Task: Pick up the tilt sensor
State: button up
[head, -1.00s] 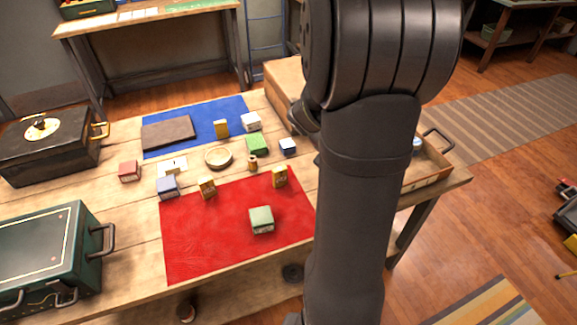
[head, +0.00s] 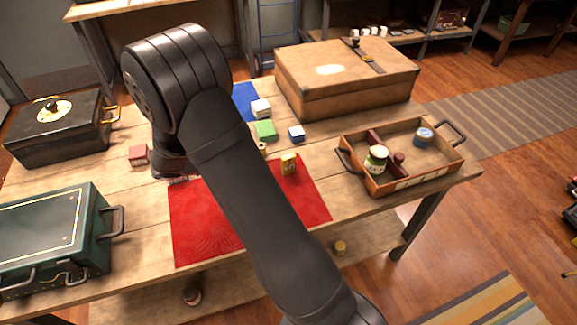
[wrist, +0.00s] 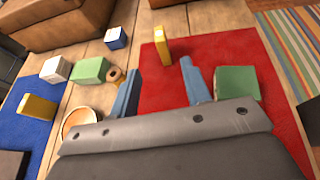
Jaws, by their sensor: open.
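I cannot tell which of the small boxes is the tilt sensor; no label is readable. A yellow box (head: 289,163) stands on the red mat (head: 310,200); in the wrist view this box (wrist: 162,46) is beyond my gripper (wrist: 160,67), roughly in line with the gap between its fingers. My gripper is open, with nothing seen between its blue fingers. A pale green box (wrist: 238,82) sits on the red mat just right of the right finger. A small round spool (wrist: 116,75) is close beside the left finger. In the head view my arm hides the gripper.
Left of the gripper are a green box (wrist: 90,70), a white box (wrist: 56,69), a blue box (wrist: 116,38), a round dish (wrist: 80,119) and another yellow box (wrist: 37,107). A suitcase (head: 340,88) and an open tray (head: 435,175) stand at the right. Red mat around the near yellow box is clear.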

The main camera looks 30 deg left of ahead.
aim_at(288, 156)
jog(key=x, duration=1)
jog(key=shift+w+d+f, duration=0.1)
jog(key=shift+d+f, duration=0.05)
jog(key=shift+f+x, duration=0.2)
jog(key=shift+x, duration=3.05)
grip_shut()
jog(key=shift+r, duration=0.45)
notch_tip(288, 156, up, 4)
jog(key=shift+d+f, duration=0.1)
jog(key=shift+d, duration=0.1)
jog(key=d+r, duration=0.6)
jog(key=d, duration=0.5)
